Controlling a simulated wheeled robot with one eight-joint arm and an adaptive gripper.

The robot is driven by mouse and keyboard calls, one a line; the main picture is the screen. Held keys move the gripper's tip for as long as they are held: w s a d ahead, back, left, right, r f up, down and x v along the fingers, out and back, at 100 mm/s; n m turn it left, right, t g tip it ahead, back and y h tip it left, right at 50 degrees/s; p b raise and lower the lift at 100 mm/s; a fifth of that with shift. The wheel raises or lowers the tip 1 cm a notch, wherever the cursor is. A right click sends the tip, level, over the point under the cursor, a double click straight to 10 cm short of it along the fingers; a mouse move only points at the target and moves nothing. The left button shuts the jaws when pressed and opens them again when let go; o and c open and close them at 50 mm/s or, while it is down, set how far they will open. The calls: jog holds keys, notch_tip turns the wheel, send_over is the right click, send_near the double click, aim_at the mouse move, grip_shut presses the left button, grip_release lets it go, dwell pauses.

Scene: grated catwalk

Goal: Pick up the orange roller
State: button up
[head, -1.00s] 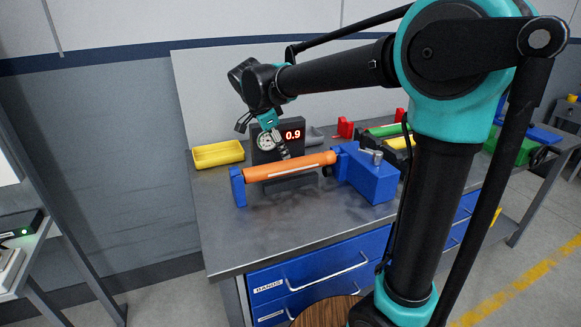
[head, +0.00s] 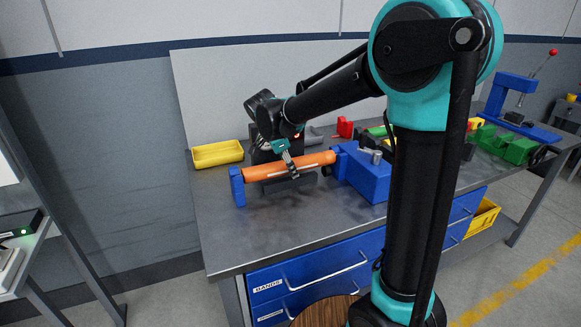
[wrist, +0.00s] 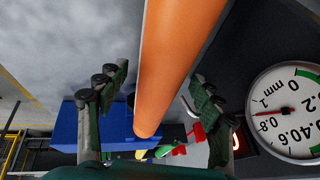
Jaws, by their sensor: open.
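The orange roller (head: 258,174) lies level across a blue fixture on the bench, between a blue end post (head: 238,187) at left and a larger blue block (head: 366,176) at right. My gripper (head: 292,168) is at the roller's middle, with a finger showing in front of it. In the wrist view the roller (wrist: 175,60) runs lengthwise between the open fingers of my gripper (wrist: 158,95), one on each side with visible gaps. The far finger is hidden in the head view.
A dial gauge (wrist: 288,112) stands close beside the right finger in the wrist view. A yellow tray (head: 217,154) sits at the back left. Red, green and blue items stand to the right. The bench front (head: 245,235) is clear.

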jog(key=shift+c, duration=0.4)
grip_shut()
jog(key=shift+r, duration=0.15)
notch_tip(320, 180, up, 20)
dwell(0.6)
